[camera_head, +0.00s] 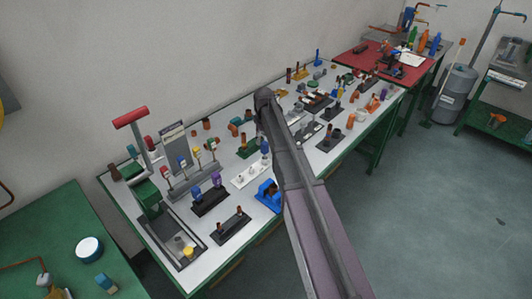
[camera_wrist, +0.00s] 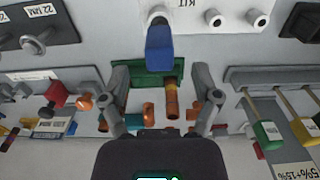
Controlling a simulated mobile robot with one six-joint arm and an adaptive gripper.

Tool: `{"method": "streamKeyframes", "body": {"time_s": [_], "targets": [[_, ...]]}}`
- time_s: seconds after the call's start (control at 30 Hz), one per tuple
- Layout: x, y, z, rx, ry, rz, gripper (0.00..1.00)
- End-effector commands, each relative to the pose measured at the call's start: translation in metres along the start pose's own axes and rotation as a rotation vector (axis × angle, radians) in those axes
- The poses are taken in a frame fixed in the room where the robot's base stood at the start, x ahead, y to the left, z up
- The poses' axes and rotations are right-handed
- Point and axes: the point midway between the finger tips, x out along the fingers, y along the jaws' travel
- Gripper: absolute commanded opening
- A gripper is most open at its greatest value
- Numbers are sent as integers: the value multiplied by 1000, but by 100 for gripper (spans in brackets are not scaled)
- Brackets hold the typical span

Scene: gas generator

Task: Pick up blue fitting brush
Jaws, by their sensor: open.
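The blue fitting brush (camera_wrist: 160,46) shows its blue handle in the upper middle of the wrist view, at a green holder (camera_wrist: 122,76). In the head view, a small blue handle (camera_head: 265,146) stands by the green holder (camera_head: 246,152), just left of my arm. A copper-coloured brush (camera_wrist: 172,102) also stands at the holder. My gripper (camera_wrist: 160,80) is open, with a finger on either side of the holder. Nothing is clasped between the fingers. The blue handle lies beyond the fingertips in the picture. My arm hides part of the bench in the head view.
A white block (camera_wrist: 230,12) with pale fittings is beside the blue handle. A grey rack (camera_wrist: 262,77) with green and yellow handled tools is at the right. Copper fittings (camera_wrist: 134,119) lie below the holder.

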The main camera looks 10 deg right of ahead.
Motion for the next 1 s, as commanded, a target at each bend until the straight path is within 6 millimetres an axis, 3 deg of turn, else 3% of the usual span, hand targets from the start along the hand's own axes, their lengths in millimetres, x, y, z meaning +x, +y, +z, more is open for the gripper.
{"method": "streamKeyframes", "body": {"time_s": [0.43, 1.0], "targets": [[5, 0, 0, 0, 0, 0, 80], [46, 1, 0, -1, 0, 0, 80]]}}
